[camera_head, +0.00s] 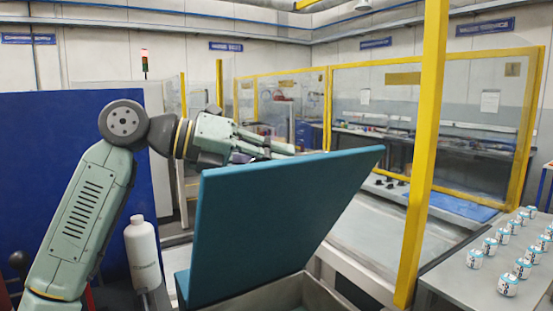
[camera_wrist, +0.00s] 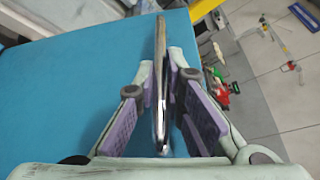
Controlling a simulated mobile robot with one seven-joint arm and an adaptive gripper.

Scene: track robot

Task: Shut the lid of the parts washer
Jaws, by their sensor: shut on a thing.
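The parts washer's lid (camera_head: 275,215) is a teal panel that stands raised and tilted over the open grey tub (camera_head: 305,293). In the wrist view the lid (camera_wrist: 75,85) fills the left and middle as a flat teal surface. My gripper (camera_head: 268,149) is at the lid's upper edge, partly hidden behind it. In the wrist view my gripper (camera_wrist: 166,95) has its purple pads on either side of a thin metal handle bar (camera_wrist: 161,45), shut on it. How the bar joins the lid is not clear.
A white bottle (camera_head: 142,252) stands left of the lid. A yellow post (camera_head: 421,160) rises to the right. Several small jars (camera_head: 508,284) stand on a grey table (camera_head: 455,285) at the right. The wrist view shows tiled floor (camera_wrist: 270,80) beyond the lid.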

